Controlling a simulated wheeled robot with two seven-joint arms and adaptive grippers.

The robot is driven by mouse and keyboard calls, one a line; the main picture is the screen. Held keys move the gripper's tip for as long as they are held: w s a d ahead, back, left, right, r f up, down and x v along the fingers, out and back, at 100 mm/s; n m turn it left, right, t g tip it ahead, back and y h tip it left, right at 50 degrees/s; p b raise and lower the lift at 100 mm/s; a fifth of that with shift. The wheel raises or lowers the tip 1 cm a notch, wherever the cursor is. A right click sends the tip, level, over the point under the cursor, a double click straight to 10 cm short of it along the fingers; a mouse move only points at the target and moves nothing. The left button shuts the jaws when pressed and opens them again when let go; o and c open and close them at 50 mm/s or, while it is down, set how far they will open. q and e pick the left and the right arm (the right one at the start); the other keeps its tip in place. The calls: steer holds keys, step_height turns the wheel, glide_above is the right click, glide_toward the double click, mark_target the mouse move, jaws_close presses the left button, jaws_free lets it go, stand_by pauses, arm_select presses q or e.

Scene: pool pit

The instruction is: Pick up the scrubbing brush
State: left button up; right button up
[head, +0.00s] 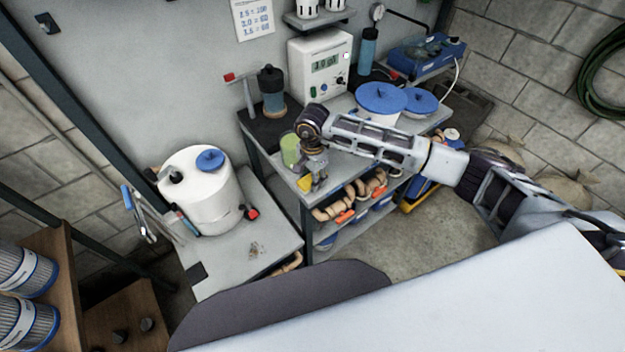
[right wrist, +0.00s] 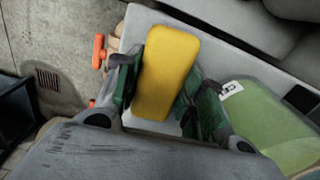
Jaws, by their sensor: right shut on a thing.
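The scrubbing brush shows as a yellow block (right wrist: 168,72) in the right wrist view. It sits between the two green-padded fingers of my right gripper (right wrist: 163,95), which is shut on it. In the head view the yellow brush (head: 304,184) shows small at the fingertips of my right gripper (head: 315,178), by the front left corner of the grey bench (head: 345,170). I cannot tell whether the brush touches the bench top. Its bristles are not visible. My left gripper is not in view.
A green translucent container (head: 290,150) stands close to the left of my right gripper. A dark-capped bottle (head: 271,90), a white meter box (head: 321,62) and a blue-lidded tub (head: 381,98) stand behind. Orange-marked pipes (head: 345,205) lie on the shelf below. A white drum (head: 203,190) stands left.

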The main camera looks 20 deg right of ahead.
steer(key=shift+r, duration=0.1)
steer(key=shift+r+b, duration=1)
steer(key=shift+r, duration=3.9)
steer(key=o, duration=0.3)
steer(key=shift+c, duration=1)
steer(key=shift+s, duration=0.1)
